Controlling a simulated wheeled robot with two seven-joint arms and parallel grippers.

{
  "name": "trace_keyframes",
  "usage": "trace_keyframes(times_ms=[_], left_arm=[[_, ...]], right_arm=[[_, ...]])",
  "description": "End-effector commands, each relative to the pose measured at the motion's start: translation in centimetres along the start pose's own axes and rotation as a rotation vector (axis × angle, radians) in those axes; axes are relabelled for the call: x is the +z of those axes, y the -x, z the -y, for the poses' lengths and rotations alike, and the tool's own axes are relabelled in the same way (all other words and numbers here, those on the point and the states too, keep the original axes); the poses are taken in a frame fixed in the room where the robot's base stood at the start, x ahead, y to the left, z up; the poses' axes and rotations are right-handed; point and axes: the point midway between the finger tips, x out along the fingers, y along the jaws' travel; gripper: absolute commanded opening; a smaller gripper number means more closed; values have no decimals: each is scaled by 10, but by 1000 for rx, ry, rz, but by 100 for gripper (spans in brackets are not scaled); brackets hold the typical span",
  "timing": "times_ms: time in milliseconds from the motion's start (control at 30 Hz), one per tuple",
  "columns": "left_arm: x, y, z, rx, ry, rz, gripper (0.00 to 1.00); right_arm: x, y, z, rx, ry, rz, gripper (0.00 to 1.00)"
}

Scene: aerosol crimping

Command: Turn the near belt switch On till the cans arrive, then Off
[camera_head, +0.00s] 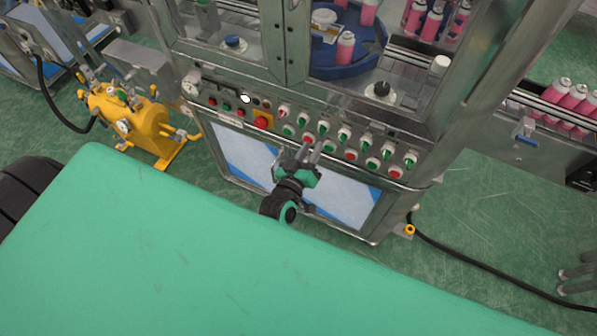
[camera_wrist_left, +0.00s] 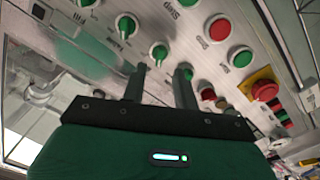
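The control panel (camera_head: 320,139) on the front of the steel machine carries a row of rotary switches with green or red knobs above push buttons. My left gripper (camera_head: 306,150) is in front of the panel's middle, its fingers pointing at the panel. In the left wrist view my left gripper (camera_wrist_left: 161,72) has its two fingers apart, with nothing seen between them. A green switch knob (camera_wrist_left: 159,53) shows just beyond the fingertips; contact cannot be told. Labels are too small to identify the near belt switch. Pink cans (camera_head: 570,97) stand on the belt at the right. My right gripper is out of view.
A red emergency button on a yellow plate (camera_head: 263,121) sits left on the panel. A blue turntable (camera_head: 350,66) with pink cans is behind the machine's window. A yellow tank (camera_head: 130,122) stands left. My green body top fills the lower left.

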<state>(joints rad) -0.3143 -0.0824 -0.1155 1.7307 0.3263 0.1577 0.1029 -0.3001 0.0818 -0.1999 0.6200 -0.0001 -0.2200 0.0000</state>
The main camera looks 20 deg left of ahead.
Motion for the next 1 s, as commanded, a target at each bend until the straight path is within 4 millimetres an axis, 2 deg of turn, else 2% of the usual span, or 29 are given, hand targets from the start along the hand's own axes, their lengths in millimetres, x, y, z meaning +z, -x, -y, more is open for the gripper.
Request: trace_keyframes(times_ms=[200,400,600,1000], left_arm=[[2,41,2,-1,-1,1,30],[2,68,1,0,0,2,30],[1,80,0,0,0,1,30],[0,81,0,0,0,0,30]], right_arm=[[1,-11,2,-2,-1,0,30],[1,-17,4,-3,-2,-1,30],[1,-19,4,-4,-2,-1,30],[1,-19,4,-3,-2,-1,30]])
